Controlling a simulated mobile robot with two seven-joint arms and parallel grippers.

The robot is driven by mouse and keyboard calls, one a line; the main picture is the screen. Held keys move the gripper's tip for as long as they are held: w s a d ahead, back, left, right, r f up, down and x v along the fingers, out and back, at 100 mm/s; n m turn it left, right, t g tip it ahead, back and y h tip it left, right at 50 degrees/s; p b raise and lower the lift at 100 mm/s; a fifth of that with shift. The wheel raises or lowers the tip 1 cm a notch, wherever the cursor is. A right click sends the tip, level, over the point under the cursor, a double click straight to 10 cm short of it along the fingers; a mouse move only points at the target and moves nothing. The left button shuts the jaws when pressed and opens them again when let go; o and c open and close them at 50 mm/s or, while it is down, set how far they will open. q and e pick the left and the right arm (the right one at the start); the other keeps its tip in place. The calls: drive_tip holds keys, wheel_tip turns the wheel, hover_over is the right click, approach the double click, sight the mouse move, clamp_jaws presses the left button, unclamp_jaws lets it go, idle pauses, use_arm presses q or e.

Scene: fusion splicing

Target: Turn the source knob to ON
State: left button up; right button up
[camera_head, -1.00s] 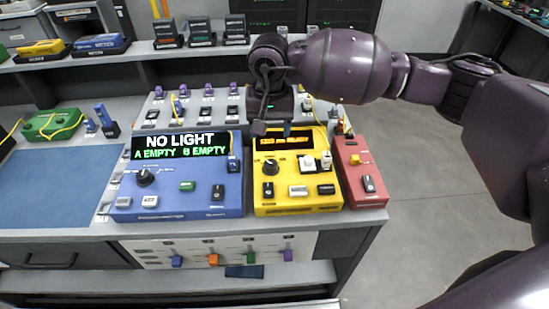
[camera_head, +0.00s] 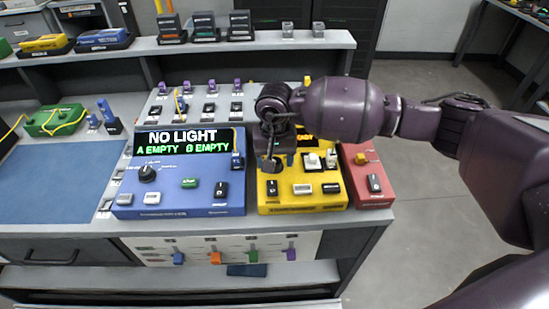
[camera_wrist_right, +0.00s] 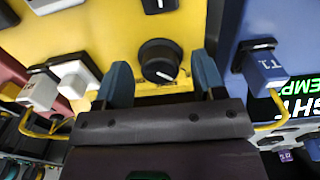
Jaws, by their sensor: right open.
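A black round knob with a white pointer line sits on the yellow unit (camera_head: 292,205); it shows clearly in the right wrist view (camera_wrist_right: 159,61). My right gripper (camera_head: 272,166) is over the yellow unit and mostly hides the knob in the head view. In the right wrist view the two blue-grey fingers of the right gripper (camera_wrist_right: 163,80) are open, one on each side of the knob, with a visible gap to it. The pointer slants toward the lower right there. My left gripper is not in view.
The blue unit (camera_head: 180,203) on the left reads "NO LIGHT" and has its own black knob (camera_head: 147,174). A red unit (camera_head: 372,199) stands at the right. White and blue connectors with yellow fibre flank the gripper in the wrist view.

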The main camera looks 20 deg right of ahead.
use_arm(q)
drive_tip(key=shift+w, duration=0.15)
use_arm(e)
drive_tip(key=shift+f, duration=0.1)
drive_tip(key=shift+c, duration=0.4)
drive_tip(key=c, duration=0.7)
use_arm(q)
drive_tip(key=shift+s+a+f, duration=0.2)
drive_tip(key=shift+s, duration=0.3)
use_arm(e)
drive_tip(key=shift+c, duration=0.7)
